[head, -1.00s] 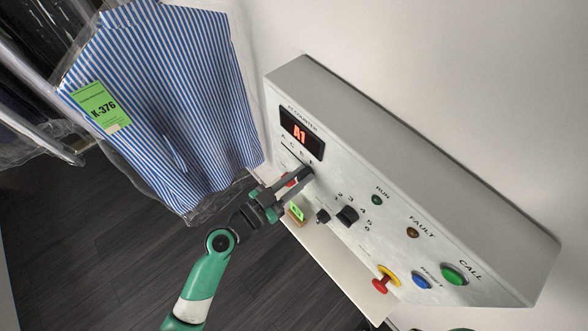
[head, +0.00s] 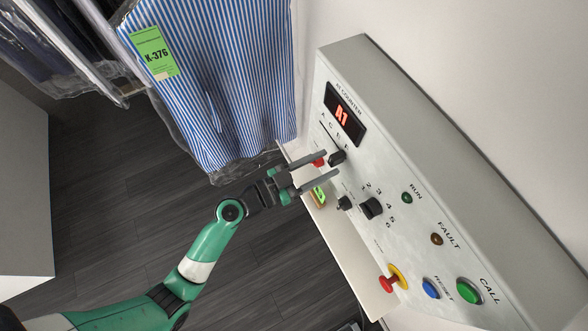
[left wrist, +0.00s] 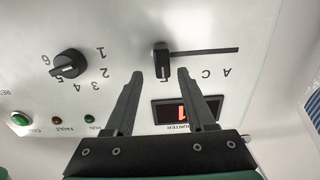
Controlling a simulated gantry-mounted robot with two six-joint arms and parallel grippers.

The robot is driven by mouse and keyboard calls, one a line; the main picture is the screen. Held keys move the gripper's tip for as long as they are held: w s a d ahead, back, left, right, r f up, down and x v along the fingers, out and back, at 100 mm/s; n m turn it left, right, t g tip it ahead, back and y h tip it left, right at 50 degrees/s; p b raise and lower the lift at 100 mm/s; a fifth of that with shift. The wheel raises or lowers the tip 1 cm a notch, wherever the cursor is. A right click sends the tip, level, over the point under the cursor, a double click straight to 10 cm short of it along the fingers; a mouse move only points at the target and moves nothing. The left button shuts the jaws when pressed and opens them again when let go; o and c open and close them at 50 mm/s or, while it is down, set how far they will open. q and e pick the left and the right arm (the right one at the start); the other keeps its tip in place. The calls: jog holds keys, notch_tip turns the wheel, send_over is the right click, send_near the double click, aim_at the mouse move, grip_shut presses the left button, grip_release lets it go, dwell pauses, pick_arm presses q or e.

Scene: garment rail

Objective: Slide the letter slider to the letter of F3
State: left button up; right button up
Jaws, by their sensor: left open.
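The letter slider's black knob (head: 338,157) sits at the far end of its slot from A, by the last letter of the row, on the grey control panel (head: 420,175). In the left wrist view the knob (left wrist: 161,58) stands at the end of the black slot (left wrist: 210,50); the letter below it is partly hidden. In the left wrist view the knob appears between the fingertips; contact cannot be told. My right gripper is not in view.
RUN, FAULT, RESET and CALL lie further along, with a red emergency button (head: 389,283). A bagged striped shirt (head: 215,80) tagged K-376 hangs at left.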

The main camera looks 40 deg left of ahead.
pick_arm(q)
jog(key=b+v, duration=0.1)
jog(key=v, duration=0.7)
jog(key=shift+s+b, duration=0.35)
jog(key=shift+a, duration=0.1)
